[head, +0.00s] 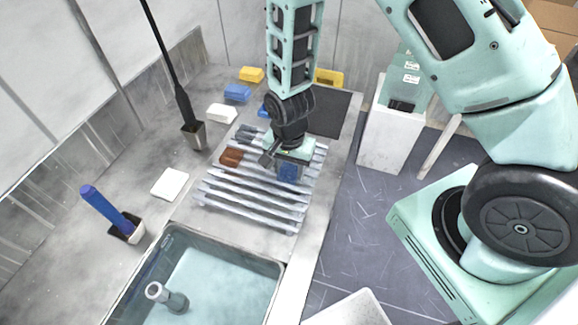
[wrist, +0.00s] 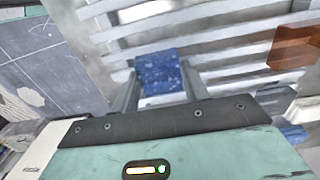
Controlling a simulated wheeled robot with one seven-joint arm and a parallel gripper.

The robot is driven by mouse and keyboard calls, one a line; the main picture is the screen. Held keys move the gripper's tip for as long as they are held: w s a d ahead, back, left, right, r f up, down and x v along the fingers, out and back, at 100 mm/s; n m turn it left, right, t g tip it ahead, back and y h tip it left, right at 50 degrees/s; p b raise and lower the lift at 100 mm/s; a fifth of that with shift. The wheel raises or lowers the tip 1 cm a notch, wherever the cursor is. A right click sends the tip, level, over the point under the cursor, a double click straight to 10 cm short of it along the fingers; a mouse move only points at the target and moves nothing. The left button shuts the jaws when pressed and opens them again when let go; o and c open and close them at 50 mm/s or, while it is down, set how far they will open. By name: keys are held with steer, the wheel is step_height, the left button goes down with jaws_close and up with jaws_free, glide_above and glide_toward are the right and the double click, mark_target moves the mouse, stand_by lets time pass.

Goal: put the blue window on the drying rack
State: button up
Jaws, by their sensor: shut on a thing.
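The blue window (wrist: 160,73) is a small speckled blue block, seen between my two fingers in the wrist view. My gripper (wrist: 162,88) is shut on it. In the head view the blue window (head: 288,174) shows just below my gripper (head: 284,164), over the right part of the drying rack. The drying rack (head: 250,206) is a set of pale grey parallel slats on the counter; its slats also fill the upper wrist view (wrist: 225,47). I cannot tell whether the window touches the slats. My gripper hides part of the rack.
A brown piece (head: 231,157) lies on the rack's left side. Yellow (head: 252,74), blue (head: 237,93) and white (head: 222,113) blocks sit behind. A water-filled basin (head: 225,275) is in front. A dark panel (head: 328,114) stands behind my gripper. Slats in front of the window are bare.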

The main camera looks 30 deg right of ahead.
mark_target(289, 171)
steer(key=shift+f, duration=0.15)
steer(key=o, duration=1)
steer(key=shift+o, duration=0.2)
step_height(289, 171, up, 12)
steer(key=b, duration=0.2)
steer(key=s+a+r+n, duration=0.3)
steer(key=s+r+n, duration=0.2)
steer(key=s+n, duration=0.3)
steer(key=s+a+r+n, duration=0.3)
steer(key=s+r+n, duration=0.3)
steer(key=s+n, duration=0.2)
steer(key=shift+s+a+n+y, duration=0.15)
steer(key=shift+s+n+y, duration=0.2)
steer(key=shift+s, duration=0.7)
